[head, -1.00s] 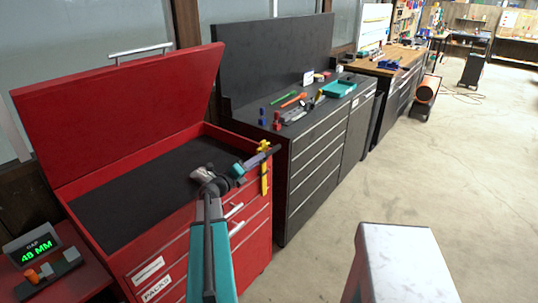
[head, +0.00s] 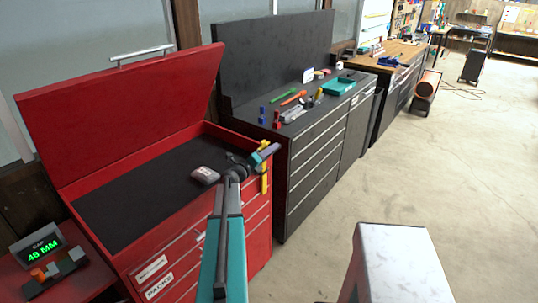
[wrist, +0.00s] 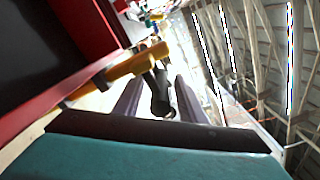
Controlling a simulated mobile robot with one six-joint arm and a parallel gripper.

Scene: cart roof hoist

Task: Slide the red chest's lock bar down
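The red chest (head: 215,262) stands at left with its lid raised. Its yellow lock bar (head: 264,183) is upright at the chest's right front corner in the head view. In the wrist view the yellow lock bar (wrist: 118,72) slants across, with a dark grip piece (wrist: 160,98) at it. My gripper (head: 270,152) is at the bar's upper part. In the wrist view my gripper (wrist: 158,100) has its two fingers apart, one on each side of the dark piece, with visible gaps. I cannot tell whether either finger touches it.
A small grey-and-red item (head: 205,175) lies on the chest's black top. A display reading 48 MM (head: 36,245) stands at far left. A dark cabinet (head: 318,165) with tools is close on the right. The floor (head: 440,170) beyond is mostly clear.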

